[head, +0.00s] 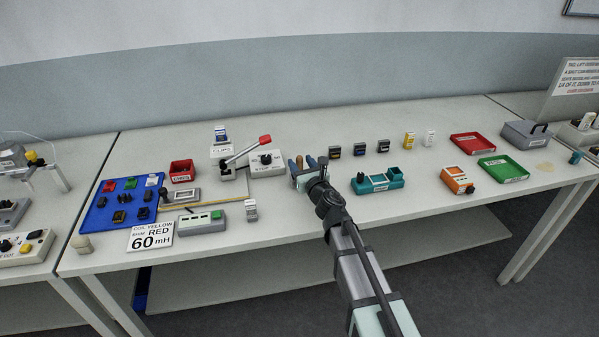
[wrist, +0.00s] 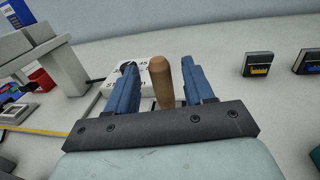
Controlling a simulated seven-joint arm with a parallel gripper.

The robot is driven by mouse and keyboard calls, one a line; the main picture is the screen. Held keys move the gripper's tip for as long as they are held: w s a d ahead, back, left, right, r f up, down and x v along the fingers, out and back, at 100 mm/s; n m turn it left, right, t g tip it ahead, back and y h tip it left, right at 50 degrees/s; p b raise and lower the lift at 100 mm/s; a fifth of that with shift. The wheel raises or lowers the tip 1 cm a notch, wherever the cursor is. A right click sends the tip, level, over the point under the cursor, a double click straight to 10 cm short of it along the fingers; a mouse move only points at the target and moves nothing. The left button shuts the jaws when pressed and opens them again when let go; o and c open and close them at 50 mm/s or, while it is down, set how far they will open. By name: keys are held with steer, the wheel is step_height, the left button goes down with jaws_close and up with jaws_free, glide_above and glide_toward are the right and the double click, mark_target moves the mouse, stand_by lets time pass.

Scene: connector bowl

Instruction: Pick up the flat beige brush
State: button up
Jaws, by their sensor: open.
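My gripper (head: 302,165) is open above the table, in front of the white box with a black knob. In the wrist view, its two blue fingers (wrist: 160,80) stand on either side of a rounded brown wooden piece (wrist: 161,82), with a gap to the right finger. The piece also shows as a small brown strip in the head view (head: 299,162). Its lower end is hidden by the gripper, and I cannot tell whether it is the brush. A flat beige patch (head: 545,167) lies at the table's right end, too small to identify.
The white knob box (head: 267,162) and a red-handled lever press (head: 245,152) stand to the left. Small dark connectors (head: 359,150) sit to the right, with a teal device (head: 377,181) nearer. Red (head: 473,143) and green (head: 503,168) trays stand further right.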

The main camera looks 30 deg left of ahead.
steer(key=shift+x, duration=0.95)
steer(key=shift+c, duration=0.2)
jaws_close()
